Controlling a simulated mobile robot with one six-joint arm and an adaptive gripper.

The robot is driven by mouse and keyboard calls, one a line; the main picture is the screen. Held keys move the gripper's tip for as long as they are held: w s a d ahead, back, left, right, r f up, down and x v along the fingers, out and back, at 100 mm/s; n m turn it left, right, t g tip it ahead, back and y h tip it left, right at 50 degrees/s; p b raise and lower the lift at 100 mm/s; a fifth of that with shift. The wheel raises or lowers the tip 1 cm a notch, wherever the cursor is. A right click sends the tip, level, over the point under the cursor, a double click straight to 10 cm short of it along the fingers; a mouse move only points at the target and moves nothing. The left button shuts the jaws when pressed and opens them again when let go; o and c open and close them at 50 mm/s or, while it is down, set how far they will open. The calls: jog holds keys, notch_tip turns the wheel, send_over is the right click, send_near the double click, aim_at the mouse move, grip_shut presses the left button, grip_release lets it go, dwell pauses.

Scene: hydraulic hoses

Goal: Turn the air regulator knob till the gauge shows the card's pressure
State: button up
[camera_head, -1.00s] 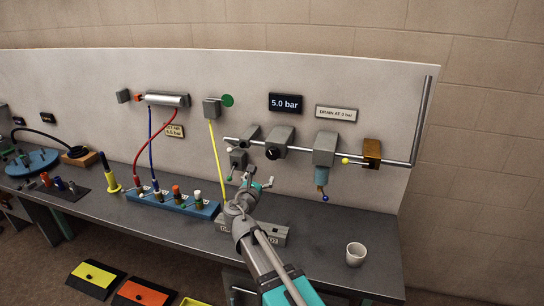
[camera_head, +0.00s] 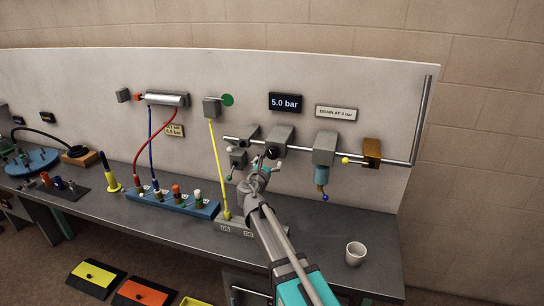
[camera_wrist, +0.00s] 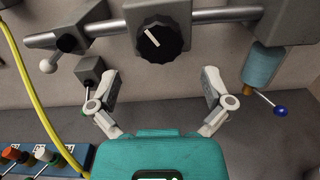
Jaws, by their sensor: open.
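The air regulator (camera_head: 281,138) is a grey block on the wall pipe. In the wrist view its black ribbed knob (camera_wrist: 159,40) with a white pointer line tilted up-left lies at the top centre. The gauge (camera_head: 285,103) is a dark display above, reading 5.0 bar. The card (camera_head: 175,131) is a small yellowish label to the left; its print is too small to read surely. My gripper (camera_wrist: 161,84) is open and empty, its fingers spread left and right, below the knob in the picture. In the head view my gripper (camera_head: 268,168) is just below the regulator, partly covering the knob.
A valve with a white-balled lever (camera_wrist: 62,50) sits left of the knob. A blue-bowled filter (camera_wrist: 262,68) with a blue-balled lever is to the right. A yellow hose (camera_head: 217,165) hangs to the left. A white cup (camera_head: 355,254) stands on the bench, right of my arm.

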aim_at(271, 155)
jog(key=shift+x, duration=2.4)
jog(key=c, duration=1)
jog(key=shift+c, duration=0.2)
jog(key=shift+m, duration=0.5)
jog(key=m, duration=0.3)
jog(key=shift+a, duration=0.1)
jog(key=m, duration=0.5)
jog(key=shift+w+a+r, duration=0.1)
